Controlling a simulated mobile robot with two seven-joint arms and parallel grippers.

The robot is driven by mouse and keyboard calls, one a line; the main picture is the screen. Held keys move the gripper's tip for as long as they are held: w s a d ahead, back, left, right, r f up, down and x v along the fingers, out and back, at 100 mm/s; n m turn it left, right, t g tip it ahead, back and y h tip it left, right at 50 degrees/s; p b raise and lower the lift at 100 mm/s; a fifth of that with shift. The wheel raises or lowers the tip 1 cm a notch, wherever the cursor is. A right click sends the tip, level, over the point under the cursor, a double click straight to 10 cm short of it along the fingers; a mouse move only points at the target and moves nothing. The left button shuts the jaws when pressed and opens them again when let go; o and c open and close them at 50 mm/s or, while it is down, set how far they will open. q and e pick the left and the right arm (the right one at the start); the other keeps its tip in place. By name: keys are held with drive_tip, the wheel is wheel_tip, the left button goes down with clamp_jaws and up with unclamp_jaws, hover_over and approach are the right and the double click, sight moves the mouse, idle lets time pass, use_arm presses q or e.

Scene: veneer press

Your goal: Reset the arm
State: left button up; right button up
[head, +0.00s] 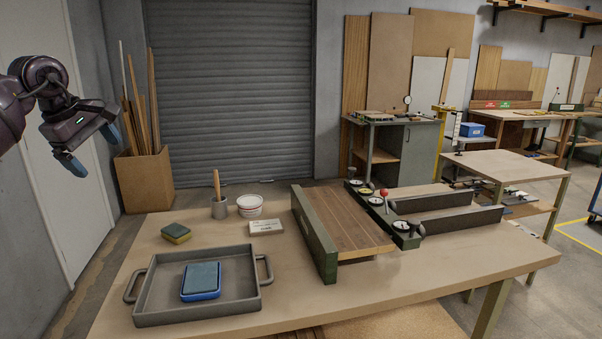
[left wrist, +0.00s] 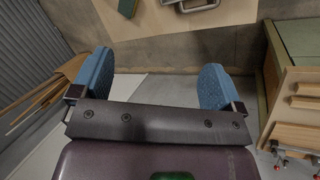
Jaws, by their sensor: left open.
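My left arm comes in at the upper left of the head view. Its gripper (head: 92,150) is open and empty, raised in front of the white door and clear of the table. In the left wrist view the two blue finger pads of the gripper (left wrist: 156,88) stand wide apart with only floor between them. My right gripper is in neither view.
A bin of wood strips (head: 145,180) stands behind, left. Free room surrounds the left gripper.

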use_arm(q)
drive_tip(key=d+r+n+t+h, duration=0.2)
drive_tip(key=d+n+h, duration=0.45)
drive_tip(key=d, duration=0.45)
drive_tip(key=d+r+n+t+h, duration=0.25)
drive_tip(key=d+n+h, duration=0.25)
drive_tip(key=d+h, duration=0.45)
drive_tip(key=s+a+f+m+t+y+b, duration=0.1)
drive_tip(key=s+f+m+t+y, duration=0.25)
drive_tip(key=f+m, duration=0.85)
drive_tip(key=s+a+f+m+t+y, duration=0.1)
drive_tip(key=s+f+m+t+y, duration=0.3)
drive_tip(key=f+m, duration=0.75)
drive_tip(key=s+a+f+m+t+y+b, duration=0.15)
drive_tip(key=f+m+y, duration=0.45)
drive_tip(key=f+m, duration=0.6)
drive_tip(key=s+a+f+n+g+y, duration=0.1)
drive_tip(key=s+f+n+g+y, duration=0.1)
drive_tip(key=s+f, duration=0.9)
drive_tip(key=s+a+f+n+g+y, duration=0.1)
drive_tip(key=s+f+n+g, duration=0.4)
drive_tip(key=s+f, duration=0.7)
drive_tip(key=s+n+y, duration=0.1)
drive_tip(key=s, duration=0.4)
drive_tip(key=shift+a+f, duration=0.2)
drive_tip(key=shift+a, duration=0.2)
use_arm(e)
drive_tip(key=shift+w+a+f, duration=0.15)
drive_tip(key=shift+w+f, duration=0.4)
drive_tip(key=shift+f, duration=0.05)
